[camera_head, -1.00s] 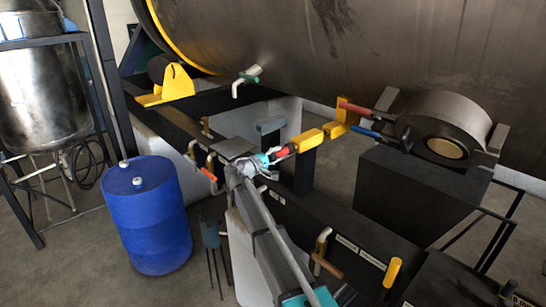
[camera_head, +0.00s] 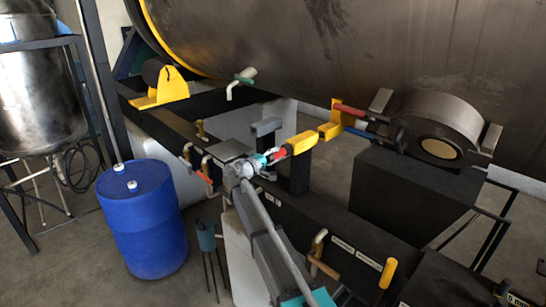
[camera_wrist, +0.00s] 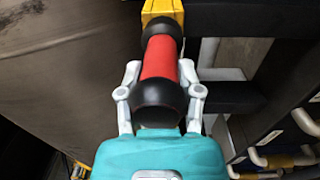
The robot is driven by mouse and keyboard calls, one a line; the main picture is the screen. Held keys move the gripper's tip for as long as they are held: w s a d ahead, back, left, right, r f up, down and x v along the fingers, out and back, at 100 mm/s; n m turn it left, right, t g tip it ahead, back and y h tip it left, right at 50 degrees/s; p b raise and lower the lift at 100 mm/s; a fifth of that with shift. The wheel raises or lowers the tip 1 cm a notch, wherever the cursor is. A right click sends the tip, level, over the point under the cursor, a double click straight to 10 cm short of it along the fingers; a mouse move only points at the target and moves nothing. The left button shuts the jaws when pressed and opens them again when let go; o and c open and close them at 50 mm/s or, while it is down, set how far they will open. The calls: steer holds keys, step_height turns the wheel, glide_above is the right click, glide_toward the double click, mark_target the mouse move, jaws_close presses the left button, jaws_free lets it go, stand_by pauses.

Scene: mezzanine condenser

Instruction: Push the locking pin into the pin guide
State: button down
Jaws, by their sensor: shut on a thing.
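The locking pin appears to be the long piece with a red grip (camera_head: 279,154) and a yellow body (camera_head: 303,142). Its red grip (camera_wrist: 160,57) with black rounded ends fills the middle of the wrist view, and its yellow end (camera_wrist: 162,9) shows at the top. My gripper (camera_head: 266,160) is shut on the red grip, one finger on each side in the wrist view (camera_wrist: 160,72). A yellow bracket (camera_head: 334,126), which may be the pin guide, stands just beyond the yellow body. I cannot tell whether the pin is inside it.
A red lever (camera_head: 351,109) and a blue lever (camera_head: 361,133) stick out beside the bracket. The large tank (camera_head: 290,50) rises behind. A black frame beam (camera_head: 330,220) runs below my arm. A blue drum (camera_head: 142,220) stands on the floor at left.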

steer(key=shift+w+d, duration=0.25)
steer(key=shift+w, duration=0.05)
stand_by(0.5)
steer(key=shift+c, duration=0.9)
jaws_free()
steer(key=shift+w, duration=0.1)
steer(key=v, duration=2.4)
steer(key=shift+s+r, duration=0.25)
